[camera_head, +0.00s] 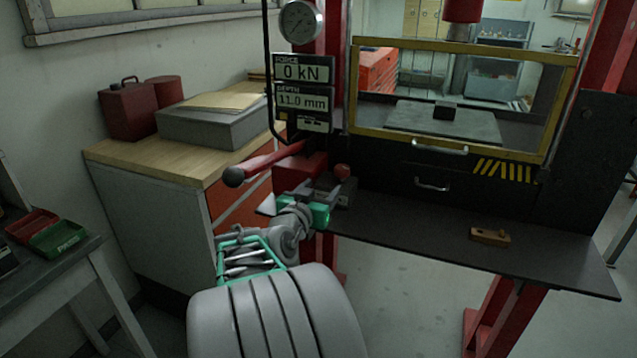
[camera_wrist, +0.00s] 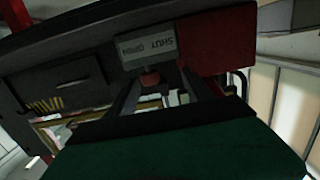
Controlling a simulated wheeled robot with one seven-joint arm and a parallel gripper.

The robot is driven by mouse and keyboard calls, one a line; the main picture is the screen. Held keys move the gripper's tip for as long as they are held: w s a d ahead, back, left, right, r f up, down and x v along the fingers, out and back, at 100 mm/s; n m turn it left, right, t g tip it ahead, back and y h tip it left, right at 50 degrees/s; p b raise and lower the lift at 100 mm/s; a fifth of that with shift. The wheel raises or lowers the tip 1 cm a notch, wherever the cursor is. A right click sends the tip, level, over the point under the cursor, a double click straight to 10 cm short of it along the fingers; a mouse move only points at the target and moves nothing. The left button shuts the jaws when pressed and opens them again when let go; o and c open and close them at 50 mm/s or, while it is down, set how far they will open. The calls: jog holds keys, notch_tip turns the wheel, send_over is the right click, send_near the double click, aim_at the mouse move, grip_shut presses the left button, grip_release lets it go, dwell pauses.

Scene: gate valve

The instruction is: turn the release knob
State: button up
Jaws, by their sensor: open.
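The release knob (camera_head: 342,171) is a small red knob beside the red pump block at the left of the press bench. It also shows in the wrist view (camera_wrist: 150,79), below a grey plate (camera_wrist: 149,47) marked SHUT and OPEN, upside down there. My gripper (camera_head: 324,190) is close to the knob. In the wrist view my gripper (camera_wrist: 162,74) has its two dark fingers apart, with the knob in the gap between their tips, nearer the left finger. I cannot tell whether either finger touches it.
A red pump lever (camera_head: 262,163) with a dark ball end slants out left of my gripper. The red pump block (camera_head: 298,168) stands close by. A yellow-framed guard (camera_head: 450,150) encloses the press. A small wooden block (camera_head: 490,237) lies on the bench shelf (camera_head: 420,239), otherwise mostly clear.

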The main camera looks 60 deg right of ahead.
aim_at(339, 174)
jog(key=shift+s+d+r+m+g+h, duration=0.2)
jog(key=shift+s+d+r+g+h, duration=0.2)
jog(key=shift+d, duration=0.25)
jog(key=shift+s+d+r+m+g+h, duration=0.2)
jog(key=shift+s+d+r+h, duration=0.1)
jog(key=shift+s+d, duration=0.25)
jog(key=d, duration=0.2)
jog(key=d+p, duration=0.1)
jog(key=d, duration=0.3)
jog(key=shift+w+p, duration=0.35)
jog(key=shift+w+d, duration=0.1)
jog(key=shift+d, duration=0.45)
jog(key=shift+c, duration=0.5)
grip_shut()
